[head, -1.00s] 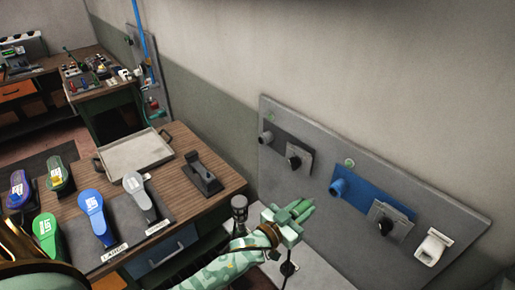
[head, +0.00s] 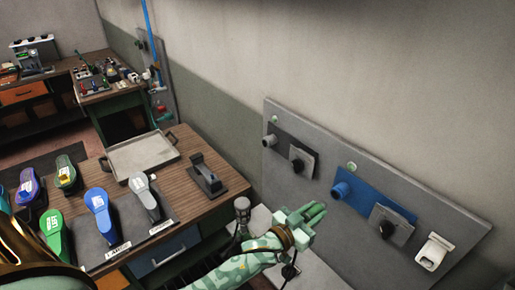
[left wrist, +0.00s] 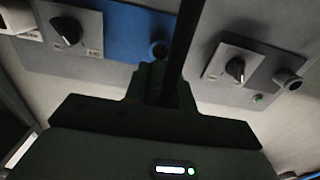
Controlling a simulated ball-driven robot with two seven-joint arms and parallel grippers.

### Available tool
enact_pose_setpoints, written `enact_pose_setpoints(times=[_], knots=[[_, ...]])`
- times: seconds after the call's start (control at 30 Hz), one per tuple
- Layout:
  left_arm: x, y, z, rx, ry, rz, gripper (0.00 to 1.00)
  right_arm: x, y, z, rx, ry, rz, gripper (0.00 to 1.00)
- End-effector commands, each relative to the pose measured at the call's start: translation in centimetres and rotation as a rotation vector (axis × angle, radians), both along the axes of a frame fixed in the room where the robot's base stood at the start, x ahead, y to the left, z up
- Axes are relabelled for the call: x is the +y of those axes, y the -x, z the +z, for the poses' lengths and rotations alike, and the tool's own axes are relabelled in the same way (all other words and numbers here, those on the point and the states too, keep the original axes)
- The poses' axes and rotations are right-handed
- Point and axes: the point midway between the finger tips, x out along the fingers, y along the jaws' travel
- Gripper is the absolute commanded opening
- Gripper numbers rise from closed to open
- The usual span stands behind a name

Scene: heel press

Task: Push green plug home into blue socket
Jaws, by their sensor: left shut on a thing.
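The blue socket (head: 341,190) is a short round tube on a blue plate on the grey wall board. It also shows in the left wrist view (left wrist: 158,50), just beyond my gripper. My left gripper (head: 311,213) is pale green and shut, below and left of the socket and apart from it in the head view. The green plug is between its fingers, mostly hidden and hard to tell from the green fingers. In the left wrist view a dark bar crosses in front of the gripper. My right gripper is not in view.
The wall board (head: 450,215) also carries a grey socket (head: 270,142), black knobs (head: 387,229) and a white fitting (head: 433,252). The wooden bench (head: 190,150) at left holds a metal tray (head: 143,156) and several colored handheld tools. A dark cable hangs below my left gripper.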

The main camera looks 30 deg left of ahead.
Motion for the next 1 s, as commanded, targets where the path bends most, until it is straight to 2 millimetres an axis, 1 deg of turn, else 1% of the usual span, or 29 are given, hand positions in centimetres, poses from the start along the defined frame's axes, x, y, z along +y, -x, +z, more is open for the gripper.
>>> enact_pose_setpoints(times=[0.6, 1.0], knots=[[-1.0, -2.8, 0.0, -0.001, 0.001, 0.000, 0.00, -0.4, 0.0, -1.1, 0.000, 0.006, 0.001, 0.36], [-1.2, -3.1, 0.1, 0.000, 0.001, 0.000, 0.00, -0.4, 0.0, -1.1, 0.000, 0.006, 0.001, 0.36]])
